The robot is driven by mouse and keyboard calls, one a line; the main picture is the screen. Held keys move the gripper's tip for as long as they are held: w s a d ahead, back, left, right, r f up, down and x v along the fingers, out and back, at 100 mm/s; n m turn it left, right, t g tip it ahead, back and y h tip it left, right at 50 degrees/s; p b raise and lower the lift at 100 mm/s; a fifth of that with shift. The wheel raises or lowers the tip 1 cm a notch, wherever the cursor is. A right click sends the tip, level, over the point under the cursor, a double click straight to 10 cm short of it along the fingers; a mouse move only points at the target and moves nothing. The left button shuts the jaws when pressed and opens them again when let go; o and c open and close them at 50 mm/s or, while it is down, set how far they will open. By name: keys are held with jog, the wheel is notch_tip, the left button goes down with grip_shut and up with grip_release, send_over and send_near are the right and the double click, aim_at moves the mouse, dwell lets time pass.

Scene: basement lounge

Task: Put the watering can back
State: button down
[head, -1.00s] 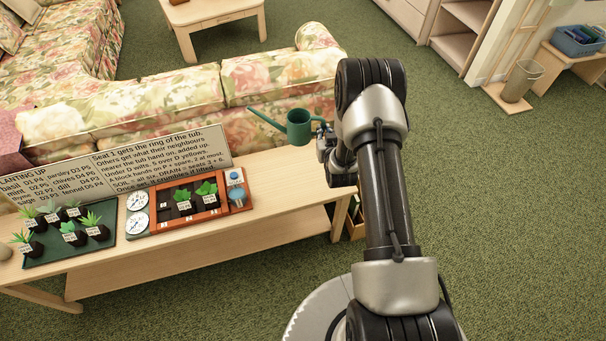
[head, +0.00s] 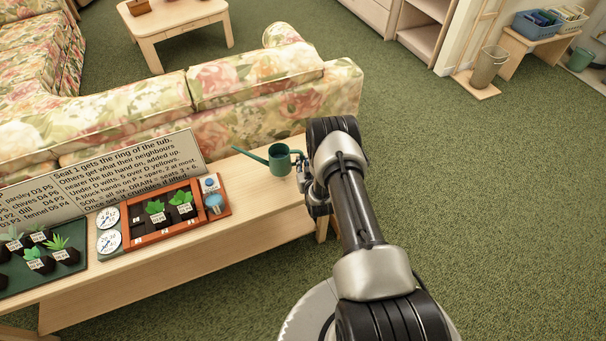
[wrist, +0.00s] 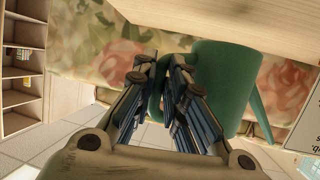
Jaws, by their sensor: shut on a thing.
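The green watering can (head: 279,158) is at the right end of the long wooden table, its spout pointing left. My gripper (head: 302,174) is at the can's right side. In the wrist view the fingers of my gripper (wrist: 160,88) are closed on the handle side of the watering can (wrist: 225,80), whose body fills the area right of the fingers. The handle is mostly hidden by the fingers. I cannot tell whether the can's base touches the tabletop.
The table (head: 262,190) holds a planter tray (head: 165,216) with small plants and dials, a green tray (head: 45,271) of potted plants and a text board (head: 125,172). A floral sofa (head: 230,100) stands behind. Open carpet (head: 480,210) lies to the right.

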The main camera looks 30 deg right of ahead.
jog(key=shift+f+b, duration=0.8)
jog(key=shift+f, duration=1.2)
jog(key=shift+f, duration=0.1)
jog(key=c, duration=1.6)
grip_release()
jog(key=shift+f, duration=0.15)
